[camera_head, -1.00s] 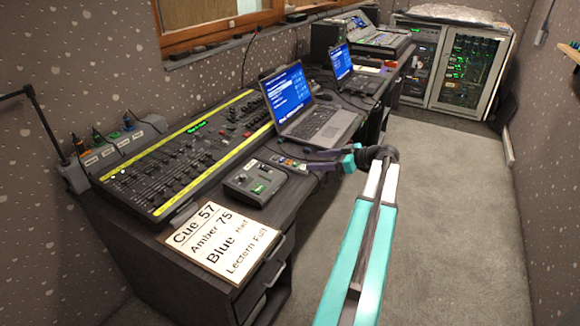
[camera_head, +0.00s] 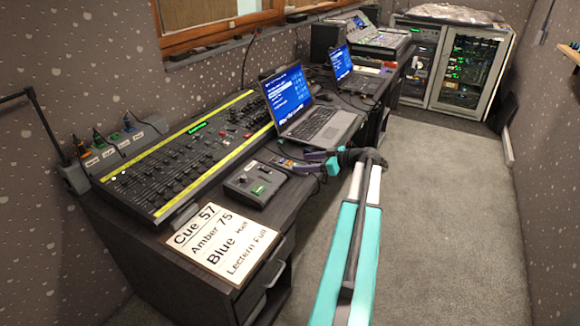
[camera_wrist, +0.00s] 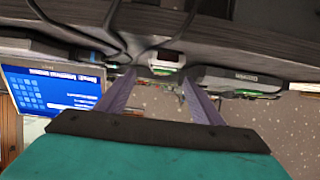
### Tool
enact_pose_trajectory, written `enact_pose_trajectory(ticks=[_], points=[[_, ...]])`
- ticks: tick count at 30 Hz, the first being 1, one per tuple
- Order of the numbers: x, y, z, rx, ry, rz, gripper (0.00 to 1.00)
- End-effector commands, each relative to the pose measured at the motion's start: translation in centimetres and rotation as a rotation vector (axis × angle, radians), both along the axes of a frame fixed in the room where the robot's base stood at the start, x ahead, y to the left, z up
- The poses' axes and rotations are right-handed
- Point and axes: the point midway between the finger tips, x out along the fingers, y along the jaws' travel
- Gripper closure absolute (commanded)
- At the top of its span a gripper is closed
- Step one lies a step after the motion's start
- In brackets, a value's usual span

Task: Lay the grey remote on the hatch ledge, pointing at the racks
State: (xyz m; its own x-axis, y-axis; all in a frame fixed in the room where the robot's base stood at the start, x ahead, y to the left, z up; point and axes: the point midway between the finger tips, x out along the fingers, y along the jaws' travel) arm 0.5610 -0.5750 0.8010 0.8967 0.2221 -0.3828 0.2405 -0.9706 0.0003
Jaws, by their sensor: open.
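A small pale grey device with a green display (camera_wrist: 167,62), which looks like the grey remote, lies near the desk's edge in the wrist view. It shows between and beyond my fingers, apart from them. In the head view my gripper (camera_head: 299,161) is beside the desk's front edge, between the laptop and the small control box, and hides part of the small items there. It is open and empty; its two purple fingers are spread in the wrist view (camera_wrist: 155,85). The hatch ledge (camera_head: 185,59) runs below the wood-framed window. The racks (camera_head: 466,66) stand at the far end.
The desk carries a long fader console (camera_head: 190,150), an open laptop (camera_head: 318,127), a control box (camera_head: 255,184) and a cue card (camera_head: 222,240). Cables lie near my fingers. Dark items sit on the ledge. The carpet (camera_head: 450,220) to the right is clear.

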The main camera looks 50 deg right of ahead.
Motion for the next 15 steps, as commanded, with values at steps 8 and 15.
enact_pose_trajectory(ticks=[8, 15], points=[[1.8, 0.5, -0.8, 0.000, 0.000, 0.000, 0.39], [1.8, 0.5, -0.8, 0.000, 0.000, 0.000, 0.39]])
